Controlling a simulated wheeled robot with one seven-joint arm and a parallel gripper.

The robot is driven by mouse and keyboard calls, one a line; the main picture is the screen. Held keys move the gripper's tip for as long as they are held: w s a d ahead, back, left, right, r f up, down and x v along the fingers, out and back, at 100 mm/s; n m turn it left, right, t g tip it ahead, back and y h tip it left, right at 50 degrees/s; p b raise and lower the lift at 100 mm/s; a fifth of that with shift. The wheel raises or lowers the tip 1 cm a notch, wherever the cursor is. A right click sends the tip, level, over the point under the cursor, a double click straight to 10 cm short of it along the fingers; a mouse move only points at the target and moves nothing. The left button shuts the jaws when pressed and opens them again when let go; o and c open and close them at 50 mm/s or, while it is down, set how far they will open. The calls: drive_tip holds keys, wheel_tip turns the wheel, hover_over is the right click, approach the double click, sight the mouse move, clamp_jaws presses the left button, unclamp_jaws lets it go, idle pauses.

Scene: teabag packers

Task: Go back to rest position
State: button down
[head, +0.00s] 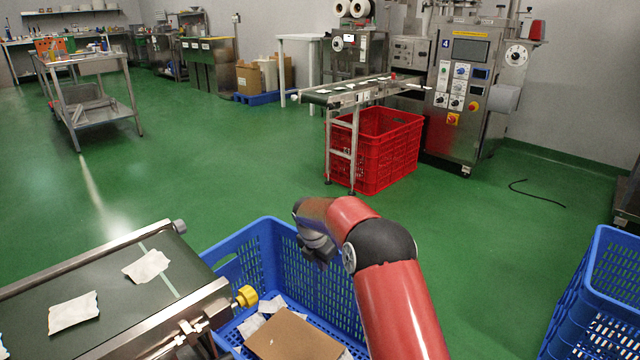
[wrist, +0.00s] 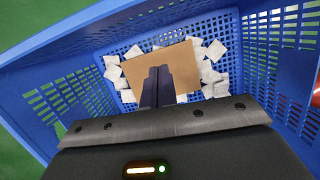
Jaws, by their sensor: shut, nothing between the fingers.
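My gripper (wrist: 157,88) shows in the wrist view with its two dark fingers together and nothing between them. It points down into a blue crate (wrist: 85,35). Below the fingers, a flat brown cardboard piece (wrist: 186,62) lies in the crate among several white teabags (wrist: 212,52). In the head view my red arm reaches over the same blue crate (head: 318,290), and the fingertips are hidden there. The cardboard (head: 290,338) and some teabags also show at the crate's bottom.
Another blue crate (head: 600,290) is at the right. A red crate (head: 385,150) stands under a packing machine's belt. Green floor (head: 490,240) is clear between.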

drive_tip(key=s+d+r+m+t+p, duration=0.1)
drive_tip(key=s+d+r+m, duration=0.25)
drive_tip(key=s+r, duration=0.35)
drive_tip(key=s+d+r+m, duration=0.3)
drive_tip(key=s+r+m, duration=0.2)
drive_tip(key=r, duration=0.4)
drive_tip(key=s+d+r+m+t+p, duration=0.1)
drive_tip(key=s+d+r+m, duration=0.25)
drive_tip(key=s+r, duration=0.35)
drive_tip(key=s+d+r+m+y+p, duration=0.1)
drive_tip(key=s+d+m, duration=0.1)
drive_tip(key=s+m, duration=0.5)
drive_tip(key=s+d+r+m+t+p, duration=0.1)
drive_tip(key=s+m, duration=0.7)
drive_tip(key=s, duration=0.9)
drive_tip(key=shift+d+r+y, duration=0.35)
drive_tip(key=shift+d+y, duration=0.05)
drive_tip(key=shift+d, duration=0.3)
drive_tip(key=shift+s, duration=0.1)
